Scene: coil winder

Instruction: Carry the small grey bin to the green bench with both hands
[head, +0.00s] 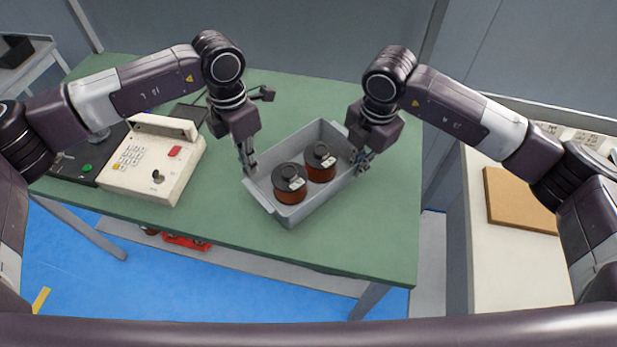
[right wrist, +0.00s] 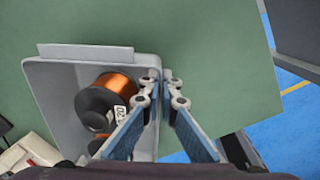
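The small grey bin (head: 318,208) is over the green bench (head: 382,236) and appears to rest on it, set at an angle. Two dark-capped copper wire spools (head: 290,184) stand in it. My left gripper (head: 249,165) is at the bin's left wall, its fingers close together on the rim. My right gripper (head: 360,160) is at the opposite wall. In the right wrist view, my right gripper's fingers (right wrist: 160,78) lie on either side of the bin's wall, nearly together.
A cream control box (head: 150,165) with a keypad and a dark unit (head: 85,160) stand on the bench to the left. A white counter (head: 490,255) with a brown board (head: 520,200) is at the right. The bench's front right is bare.

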